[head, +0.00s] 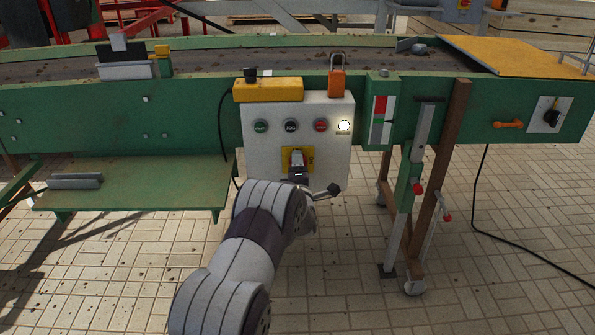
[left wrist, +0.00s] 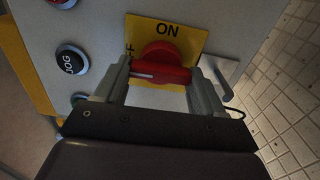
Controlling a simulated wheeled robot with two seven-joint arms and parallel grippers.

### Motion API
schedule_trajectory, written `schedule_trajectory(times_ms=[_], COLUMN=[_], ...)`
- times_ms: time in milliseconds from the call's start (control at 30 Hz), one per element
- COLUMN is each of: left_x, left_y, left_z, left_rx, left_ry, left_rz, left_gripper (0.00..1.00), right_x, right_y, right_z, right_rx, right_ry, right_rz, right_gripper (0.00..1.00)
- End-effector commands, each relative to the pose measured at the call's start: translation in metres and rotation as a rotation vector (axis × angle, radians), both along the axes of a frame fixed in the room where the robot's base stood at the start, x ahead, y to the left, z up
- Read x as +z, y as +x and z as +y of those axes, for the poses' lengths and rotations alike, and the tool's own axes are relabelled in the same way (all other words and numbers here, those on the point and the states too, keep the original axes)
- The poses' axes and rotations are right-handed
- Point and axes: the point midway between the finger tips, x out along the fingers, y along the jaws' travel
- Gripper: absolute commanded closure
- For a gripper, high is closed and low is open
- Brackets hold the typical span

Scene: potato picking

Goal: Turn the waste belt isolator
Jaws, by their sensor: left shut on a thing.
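The waste belt isolator is a red rotary handle (left wrist: 165,74) on a yellow plate (left wrist: 188,36) marked ON, with a partly hidden OFF at the left. In the left wrist view the handle lies nearly level, its white line towards the left end. My left gripper (left wrist: 160,70) is shut on the handle, one finger on each side. In the head view my left gripper (head: 298,170) covers most of the yellow plate (head: 285,154) on the pale control box (head: 262,150), hiding the handle. My right gripper is not in view.
Above the plate are several buttons, including JOG (head: 290,125), and a lit lamp (head: 344,126). An orange padlock (head: 337,84) is above the box. The green conveyor frame (head: 190,105) runs across. A post (head: 444,150) stands right; tiled floor (head: 520,200) is largely clear.

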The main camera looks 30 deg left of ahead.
Motion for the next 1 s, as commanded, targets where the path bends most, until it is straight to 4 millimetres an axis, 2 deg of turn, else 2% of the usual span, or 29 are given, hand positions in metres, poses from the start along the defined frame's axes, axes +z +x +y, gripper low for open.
schedule_trajectory(times_ms=[333,367,433,767,867,1000], left_x=[-0.002,-0.002,-0.002,0.000,0.002,0.004], left_y=[-0.001,-0.001,-0.001,-0.003,-0.016,-0.049], left_z=[0.000,0.000,0.000,-0.002,-0.011,-0.031], left_rx=[0.001,0.001,0.001,0.000,-0.001,-0.003], left_ry=[-0.006,-0.006,-0.006,-0.004,-0.005,-0.004], left_rz=[0.001,0.001,0.001,0.001,0.003,0.003], left_gripper=[0.61,0.28,0.05,0.05,0.05,0.05], right_x=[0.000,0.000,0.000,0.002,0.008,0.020], right_y=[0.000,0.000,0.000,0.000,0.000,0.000], right_z=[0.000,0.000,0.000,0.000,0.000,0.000], right_rx=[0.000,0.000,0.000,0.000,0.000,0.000], right_ry=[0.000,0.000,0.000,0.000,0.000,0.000], right_rz=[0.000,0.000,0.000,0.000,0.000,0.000], right_gripper=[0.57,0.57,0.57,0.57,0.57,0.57])
